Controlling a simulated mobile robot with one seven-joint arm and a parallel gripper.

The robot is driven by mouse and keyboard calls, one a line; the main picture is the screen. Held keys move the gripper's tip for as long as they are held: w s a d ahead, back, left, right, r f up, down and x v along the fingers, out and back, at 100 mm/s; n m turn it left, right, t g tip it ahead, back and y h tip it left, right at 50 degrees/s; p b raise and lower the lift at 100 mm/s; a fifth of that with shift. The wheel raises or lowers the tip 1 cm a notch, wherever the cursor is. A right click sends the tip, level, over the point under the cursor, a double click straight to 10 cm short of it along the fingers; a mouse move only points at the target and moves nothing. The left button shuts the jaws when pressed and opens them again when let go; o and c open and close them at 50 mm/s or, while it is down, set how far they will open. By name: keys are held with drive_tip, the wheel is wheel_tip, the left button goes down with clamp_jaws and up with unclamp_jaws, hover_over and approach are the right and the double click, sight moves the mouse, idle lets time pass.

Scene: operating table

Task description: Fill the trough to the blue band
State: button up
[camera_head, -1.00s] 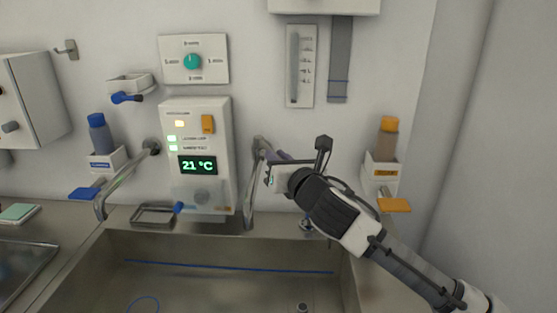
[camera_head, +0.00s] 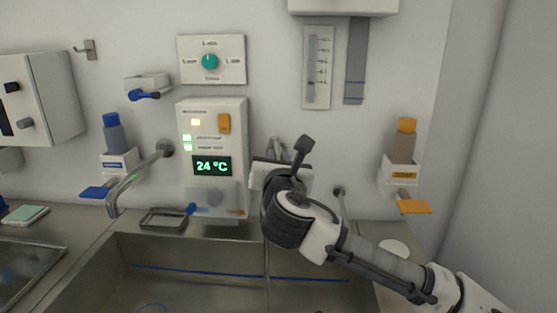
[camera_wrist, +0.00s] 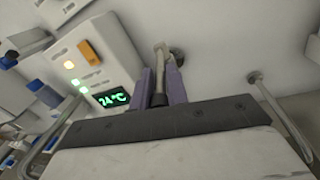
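The steel trough (camera_head: 115,262) is at the bottom of the head view, with a thin blue band (camera_head: 215,274) along its inner back wall. I cannot make out a water level in it. A thin vertical streak (camera_head: 267,270), apparently water, drops into it below my gripper (camera_head: 275,150). In the wrist view, my gripper's purple fingers (camera_wrist: 161,88) sit closely on both sides of the middle tap's pipe (camera_wrist: 160,62) and appear shut on it. In the head view, my gripper and wrist hide most of that tap. The wall panel (camera_head: 212,140) reads 24 °C.
A left tap (camera_head: 140,178) and a right tap (camera_head: 341,200) flank my gripper. A blue-capped bottle (camera_head: 113,135) and an orange-capped bottle (camera_head: 404,142) stand in wall holders. A teal dial (camera_head: 210,62) is above the panel. A wire soap tray (camera_head: 163,219) sits on the back ledge.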

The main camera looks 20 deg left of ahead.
drive_tip(key=o, duration=0.3)
drive_tip(key=shift+o, duration=0.2)
drive_tip(key=b+v, duration=0.8)
drive_tip(key=v, duration=0.5)
drive_tip(key=shift+s+d, duration=0.15)
drive_tip(key=shift+s, duration=0.2)
